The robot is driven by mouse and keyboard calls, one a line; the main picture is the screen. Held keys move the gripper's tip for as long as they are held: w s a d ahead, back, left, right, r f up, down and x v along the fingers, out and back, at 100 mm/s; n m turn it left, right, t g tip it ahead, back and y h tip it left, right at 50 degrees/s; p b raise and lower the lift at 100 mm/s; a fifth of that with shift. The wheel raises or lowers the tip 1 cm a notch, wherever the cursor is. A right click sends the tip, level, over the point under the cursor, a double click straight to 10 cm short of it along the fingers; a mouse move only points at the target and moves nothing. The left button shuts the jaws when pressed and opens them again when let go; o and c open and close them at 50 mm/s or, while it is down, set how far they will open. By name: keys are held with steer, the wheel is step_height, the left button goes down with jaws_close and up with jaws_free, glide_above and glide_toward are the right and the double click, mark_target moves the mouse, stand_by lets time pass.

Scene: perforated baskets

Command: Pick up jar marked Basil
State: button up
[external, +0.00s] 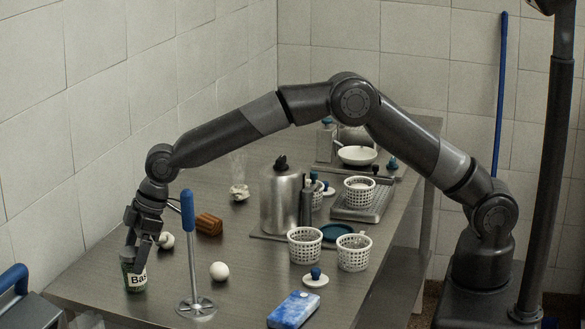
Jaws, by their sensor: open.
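The jaws are open. The fingers hide the jar's upper part, and I cannot tell whether they touch it.
A steel stand with a blue-topped rod (191,250) rises just right of the jar. A white egg (219,271), a brown block (209,224) and a blue box (293,310) lie nearby. White perforated baskets (305,247) and a metal canister (285,197) stand further right.

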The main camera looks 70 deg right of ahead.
mark_target(131, 267)
steer(key=x, duration=0.4)
steer(key=shift+s+a, duration=0.1)
steer(key=shift+c, duration=0.3)
steer(key=c, duration=1)
steer(key=shift+c, duration=0.6)
steer(key=shift+r, duration=0.15)
